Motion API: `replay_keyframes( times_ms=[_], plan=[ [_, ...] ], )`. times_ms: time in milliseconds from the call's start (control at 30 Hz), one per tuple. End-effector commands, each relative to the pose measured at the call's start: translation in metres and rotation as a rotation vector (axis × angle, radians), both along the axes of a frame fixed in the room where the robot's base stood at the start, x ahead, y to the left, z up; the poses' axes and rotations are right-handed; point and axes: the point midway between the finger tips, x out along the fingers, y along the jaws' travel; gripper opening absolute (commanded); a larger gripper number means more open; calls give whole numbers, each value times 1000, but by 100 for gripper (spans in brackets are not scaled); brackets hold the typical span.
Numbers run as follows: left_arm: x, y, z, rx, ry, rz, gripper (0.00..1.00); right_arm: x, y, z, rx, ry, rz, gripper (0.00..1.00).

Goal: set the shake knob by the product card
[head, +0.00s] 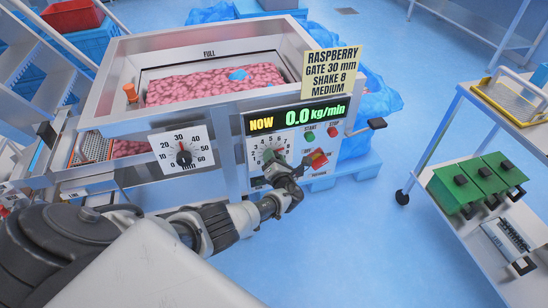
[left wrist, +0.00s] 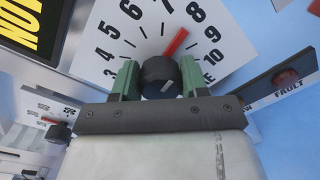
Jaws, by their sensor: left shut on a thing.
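The shake knob (left wrist: 156,70) is a dark round knob on a white numbered dial (left wrist: 232,30). Its red pointer points at the 8 in the left wrist view. My left gripper (left wrist: 158,82) is shut on the knob, one green finger on each side. In the head view the gripper (head: 277,165) covers most of the knob on the machine's front panel. The yellow product card (head: 331,73) reads RASPBERRY, GATE 30 mm, SHAKE 8, MEDIUM. My right gripper is not in view.
The display (head: 297,117) reads NOW 0.0 kg/min. The gate dial (head: 181,147) to the left points near 30. A green start button (head: 309,136), a red stop button (head: 332,131) and a red switch (head: 317,158) are close by. A trolley with green boxes (head: 457,187) stands at right.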

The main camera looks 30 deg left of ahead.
Motion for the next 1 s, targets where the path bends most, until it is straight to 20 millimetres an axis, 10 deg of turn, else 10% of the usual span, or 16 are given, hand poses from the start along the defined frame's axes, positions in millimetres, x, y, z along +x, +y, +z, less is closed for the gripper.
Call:
replay_keyframes(
  times_ms=[300,333,467,1000],
  plan=[
    [-2,-1,-4,-3,6,-1,20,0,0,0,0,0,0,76],
    [-2,-1,-4,-3,6,-1,49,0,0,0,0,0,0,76],
    [-2,-1,-3,-2,5,-1,68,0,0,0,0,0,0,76],
    [-23,-26,1,-3,3,-3,69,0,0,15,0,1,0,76]
  ],
)
